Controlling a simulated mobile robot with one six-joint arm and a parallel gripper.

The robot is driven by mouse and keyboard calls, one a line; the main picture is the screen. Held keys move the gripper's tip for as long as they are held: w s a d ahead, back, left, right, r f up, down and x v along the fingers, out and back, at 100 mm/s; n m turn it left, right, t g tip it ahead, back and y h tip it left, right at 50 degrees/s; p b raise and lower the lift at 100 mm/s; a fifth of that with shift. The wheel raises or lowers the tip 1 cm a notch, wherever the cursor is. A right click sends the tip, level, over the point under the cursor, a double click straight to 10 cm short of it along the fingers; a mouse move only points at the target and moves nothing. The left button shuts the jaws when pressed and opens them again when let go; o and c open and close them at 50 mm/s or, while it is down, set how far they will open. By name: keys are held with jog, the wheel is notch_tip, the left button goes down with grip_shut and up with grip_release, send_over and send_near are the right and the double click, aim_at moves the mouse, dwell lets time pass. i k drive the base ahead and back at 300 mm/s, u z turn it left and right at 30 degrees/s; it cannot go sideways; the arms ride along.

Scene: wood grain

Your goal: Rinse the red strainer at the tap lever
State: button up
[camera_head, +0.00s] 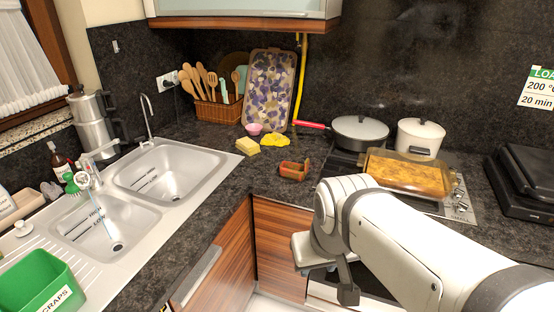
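I cannot make out a red strainer for certain. A small pink bowl-like thing (254,129) lies on the counter at the back, too small to tell if it is a strainer. The tap (88,172) stands at the left basin (75,228) of the steel double sink, and a pale stream that looks like water falls from it. Its lever is hard to make out. A second thin tap (148,115) rises behind the right basin (165,172). My gripper (347,290) hangs below my wrist at the lower middle, far right of the sink; its fingers are not clear.
A yellow sponge (247,146), a yellow cloth (275,140) and a small brown box (294,170) lie on the counter. A green scraps bin (38,283) stands front left. A red-handled pan (360,132), white pot (420,137) and glass dish (409,173) occupy the hob area.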

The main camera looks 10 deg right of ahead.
aim_at(117, 140)
jog(key=z, duration=0.05)
jog(key=i, duration=1)
jog(key=u, duration=0.1)
